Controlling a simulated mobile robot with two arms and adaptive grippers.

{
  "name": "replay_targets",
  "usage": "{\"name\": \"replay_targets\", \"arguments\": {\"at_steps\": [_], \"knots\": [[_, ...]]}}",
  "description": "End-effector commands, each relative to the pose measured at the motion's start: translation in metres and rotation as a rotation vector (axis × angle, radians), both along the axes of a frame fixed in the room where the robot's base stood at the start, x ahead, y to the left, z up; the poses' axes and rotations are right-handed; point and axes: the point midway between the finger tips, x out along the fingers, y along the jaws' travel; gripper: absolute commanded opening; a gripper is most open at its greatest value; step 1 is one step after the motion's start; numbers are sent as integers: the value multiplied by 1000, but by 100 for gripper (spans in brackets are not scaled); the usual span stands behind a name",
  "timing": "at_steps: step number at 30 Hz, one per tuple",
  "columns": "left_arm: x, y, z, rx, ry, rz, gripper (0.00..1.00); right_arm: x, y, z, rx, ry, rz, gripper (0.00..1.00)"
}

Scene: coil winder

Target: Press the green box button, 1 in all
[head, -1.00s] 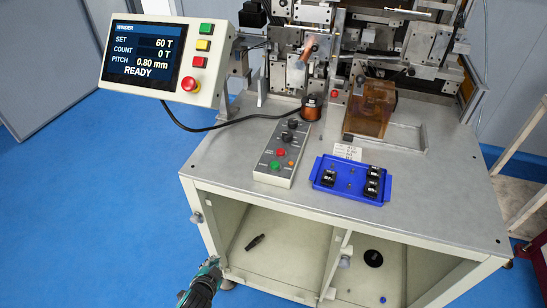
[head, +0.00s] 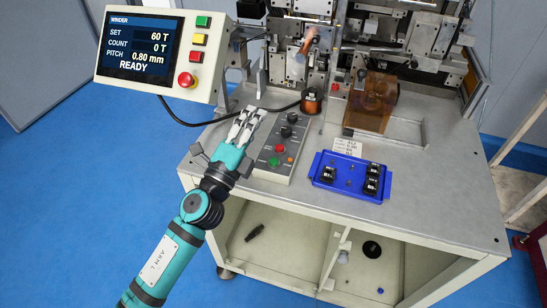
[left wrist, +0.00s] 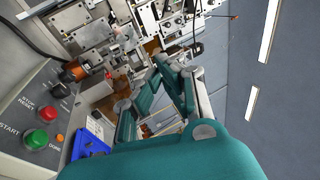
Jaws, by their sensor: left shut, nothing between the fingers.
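A grey control box (head: 268,170) lies on the bench top, with a green button (head: 274,161) near its front end and a red button (head: 279,149) behind it. In the left wrist view the green button (left wrist: 36,139) is labelled START. My left gripper (head: 248,112) is shut and empty, fingers pointing away toward the machine. In the head view it shows just left of the box, apart from the green button. The wrist view shows its fingers (left wrist: 160,68) to the right of the box. My right gripper is not in view.
A display panel (head: 140,50) reading READY stands at the left, with its own green, yellow and red buttons. A blue tray (head: 345,187) with several black parts lies right of the box. A copper spool (head: 311,101) and the winder stand behind. The front right bench is clear.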

Motion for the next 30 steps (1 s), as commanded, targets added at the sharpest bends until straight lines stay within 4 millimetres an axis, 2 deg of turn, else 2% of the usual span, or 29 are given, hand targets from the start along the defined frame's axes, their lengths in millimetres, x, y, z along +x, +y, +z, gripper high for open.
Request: {"name": "replay_targets", "arguments": {"at_steps": [1,3,5,6,9,11,13,15,18,21,25,30], "knots": [[-3,-20,18,96,-95,-53,0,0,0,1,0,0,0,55],[-11,-49,34,256,-231,-131,0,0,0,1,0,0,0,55],[-20,-77,41,425,-359,-205,0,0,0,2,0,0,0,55],[-26,-94,41,552,-445,-258,0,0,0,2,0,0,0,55],[-35,-125,27,885,-635,-374,0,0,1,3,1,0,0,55],[-34,-133,11,1095,-728,-436,0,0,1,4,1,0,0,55],[-27,-132,-9,1344,-812,-498,0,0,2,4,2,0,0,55],[-13,-121,-27,1583,-864,-547,0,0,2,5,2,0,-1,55],[9,-95,-42,1876,-888,-592,0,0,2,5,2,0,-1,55],[26,-72,-48,2066,-874,-616,0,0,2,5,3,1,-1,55],[38,-54,-49,2194,-854,-628,0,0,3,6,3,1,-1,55],[42,-47,-49,2238,-844,-633,0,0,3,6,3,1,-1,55]]}}
